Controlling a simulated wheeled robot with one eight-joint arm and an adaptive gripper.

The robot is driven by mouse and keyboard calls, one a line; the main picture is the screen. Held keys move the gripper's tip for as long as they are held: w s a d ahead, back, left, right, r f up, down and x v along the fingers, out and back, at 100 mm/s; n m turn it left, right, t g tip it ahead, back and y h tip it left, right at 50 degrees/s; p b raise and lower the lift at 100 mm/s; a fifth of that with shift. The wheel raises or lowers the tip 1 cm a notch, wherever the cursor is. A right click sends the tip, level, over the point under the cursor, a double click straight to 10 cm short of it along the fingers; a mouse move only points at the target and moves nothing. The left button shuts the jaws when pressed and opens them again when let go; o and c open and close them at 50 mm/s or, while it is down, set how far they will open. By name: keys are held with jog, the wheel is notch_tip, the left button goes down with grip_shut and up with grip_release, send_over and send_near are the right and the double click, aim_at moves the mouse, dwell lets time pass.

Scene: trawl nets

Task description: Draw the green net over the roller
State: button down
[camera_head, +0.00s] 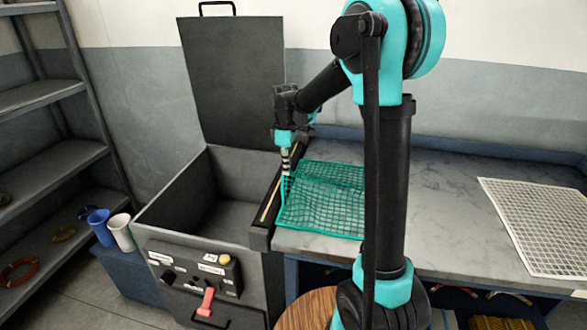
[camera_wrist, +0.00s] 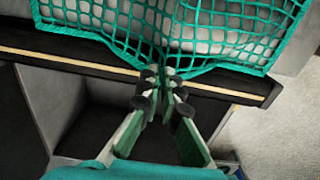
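The green net (camera_head: 325,207) lies on the grey worktop, its near-left edge pulled up to a point at my gripper (camera_head: 286,172). In the wrist view, the fingertips of my gripper (camera_wrist: 160,92) are closed together on the edge of the net (camera_wrist: 110,18). The roller looks to be the black bar (camera_head: 262,225) with a pale yellow stripe, between the worktop and the open bin; it also crosses the wrist view (camera_wrist: 65,63). The pinched net edge reaches over the bar. The fingertips hide part of the bar there.
The open grey bin (camera_head: 165,207) has its lid (camera_head: 235,80) raised behind it. A control box (camera_head: 195,268) with a red lever (camera_head: 205,304) is on its front. A white net (camera_head: 545,220) lies on the right of the worktop (camera_head: 440,205). Shelves and two cups stand at left.

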jog(key=w+a, duration=0.4)
jog(key=a, duration=1)
notch_tip(320, 180, down, 9)
jog(key=shift+w+d, duration=0.2)
dwell(0.7)
jog(key=c, duration=1.1)
grip_release()
jog(key=shift+o, duration=0.7)
jog(key=o, duration=0.6)
jog(key=shift+c, duration=0.2)
jog(key=shift+r, duration=2.75)
